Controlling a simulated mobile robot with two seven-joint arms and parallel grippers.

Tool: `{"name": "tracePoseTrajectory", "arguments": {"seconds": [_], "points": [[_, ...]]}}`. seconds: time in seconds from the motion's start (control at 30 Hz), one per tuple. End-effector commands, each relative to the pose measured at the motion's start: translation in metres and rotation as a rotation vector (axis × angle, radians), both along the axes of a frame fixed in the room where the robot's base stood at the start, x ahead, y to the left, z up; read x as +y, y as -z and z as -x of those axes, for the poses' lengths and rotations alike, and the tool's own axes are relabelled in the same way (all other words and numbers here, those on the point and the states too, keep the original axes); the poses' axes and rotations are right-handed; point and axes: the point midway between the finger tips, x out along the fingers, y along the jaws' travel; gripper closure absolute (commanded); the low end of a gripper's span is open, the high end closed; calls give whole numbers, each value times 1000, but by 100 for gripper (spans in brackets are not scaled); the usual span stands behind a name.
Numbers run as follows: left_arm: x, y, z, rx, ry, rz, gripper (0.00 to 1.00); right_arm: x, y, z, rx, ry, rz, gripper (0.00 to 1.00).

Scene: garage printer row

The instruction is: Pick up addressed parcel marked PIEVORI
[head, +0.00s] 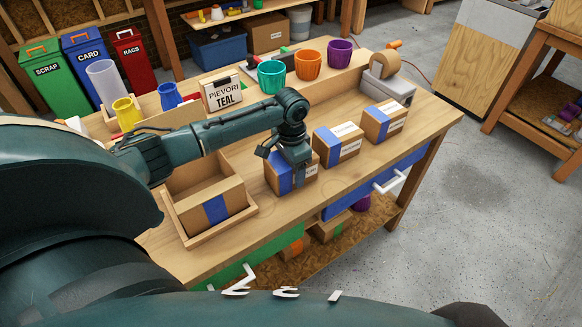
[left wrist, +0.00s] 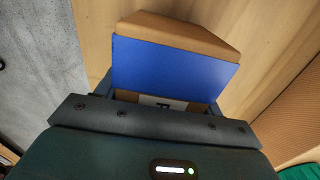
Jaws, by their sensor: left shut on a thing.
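Three cardboard parcels with blue bands and white labels stand in a row on the wooden bench (head: 420,128). My left gripper (head: 297,172) points down over the nearest parcel (head: 278,175) and is shut on it. In the left wrist view the held parcel (left wrist: 172,70) shows its blue band between the fingers, with a bit of white label near the palm. The middle parcel (head: 337,145) and the far parcel (head: 384,121) stand apart to the right. Their label text is too small to read. A card (head: 222,92) reads PIEVORI TEAL. My right gripper is out of view.
A wooden tray (head: 250,208) holding a box with a blue band (head: 216,207) is left of the held parcel. Teal (head: 271,76), orange (head: 308,65) and purple (head: 340,53) cups stand at the back. A tape dispenser (head: 388,86) is at back right.

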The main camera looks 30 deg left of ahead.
Motion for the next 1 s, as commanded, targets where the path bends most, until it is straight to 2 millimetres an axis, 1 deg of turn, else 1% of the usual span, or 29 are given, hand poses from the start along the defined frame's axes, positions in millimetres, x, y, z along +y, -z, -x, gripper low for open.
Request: {"name": "tracePoseTrajectory", "arguments": {"seconds": [0.03,0.2,0.47,0.57,0.9,1.0], "points": [[0,0,0,0,0,0,52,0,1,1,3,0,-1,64],[0,0,0,0,0,-1,66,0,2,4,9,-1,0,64],[0,-4,-1,-3,0,0,66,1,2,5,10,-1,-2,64],[0,-14,-2,-5,-1,1,66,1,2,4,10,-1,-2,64],[0,-79,-2,-6,-1,1,66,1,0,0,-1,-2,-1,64],[0,-92,-1,-4,-1,1,66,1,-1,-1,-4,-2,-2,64]]}}
